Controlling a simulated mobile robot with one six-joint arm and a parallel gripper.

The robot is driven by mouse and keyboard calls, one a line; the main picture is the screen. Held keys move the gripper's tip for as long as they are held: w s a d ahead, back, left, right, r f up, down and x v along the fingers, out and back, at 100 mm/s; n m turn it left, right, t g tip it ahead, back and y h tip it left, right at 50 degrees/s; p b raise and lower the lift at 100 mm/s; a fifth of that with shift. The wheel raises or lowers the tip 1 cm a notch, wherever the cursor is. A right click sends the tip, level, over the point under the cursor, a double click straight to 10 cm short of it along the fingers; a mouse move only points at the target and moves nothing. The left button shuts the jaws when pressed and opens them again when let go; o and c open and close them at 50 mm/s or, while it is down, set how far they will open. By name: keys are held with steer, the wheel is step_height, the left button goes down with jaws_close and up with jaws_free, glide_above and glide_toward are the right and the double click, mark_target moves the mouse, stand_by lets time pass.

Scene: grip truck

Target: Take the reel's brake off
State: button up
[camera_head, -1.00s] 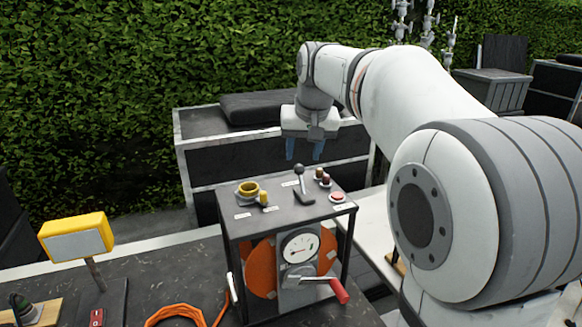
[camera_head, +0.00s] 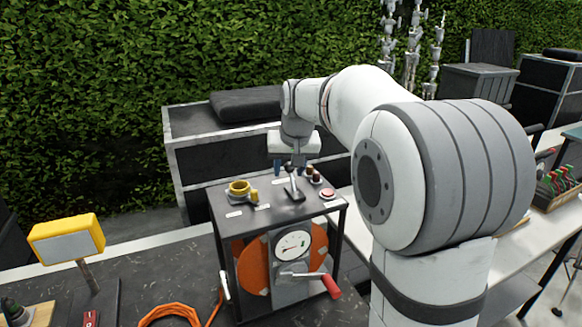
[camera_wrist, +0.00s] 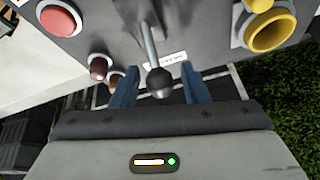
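The reel stand (camera_head: 222,203) has a dark top, with an orange reel (camera_head: 250,268) beneath it. A short lever (camera_head: 293,184) with a dark ball knob rises from a slotted base on the top. My gripper (camera_head: 290,166) points down just behind the knob, its blue fingers open. In the wrist view the knob (camera_wrist: 160,83) appears between the two fingertips (camera_wrist: 158,72), with a gap on each side. I cannot tell whether the fingers reach its height. The label by the lever is too small to read.
The top also carries a yellow cup (camera_head: 239,189), a red button (camera_head: 327,193) and small dark knobs (camera_head: 313,175). A gauge (camera_head: 292,245) and red-handled crank (camera_head: 331,286) are on the front. A black case (camera_head: 240,150) stands behind. A yellow lamp (camera_head: 66,239) stands left.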

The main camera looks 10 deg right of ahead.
jaws_close()
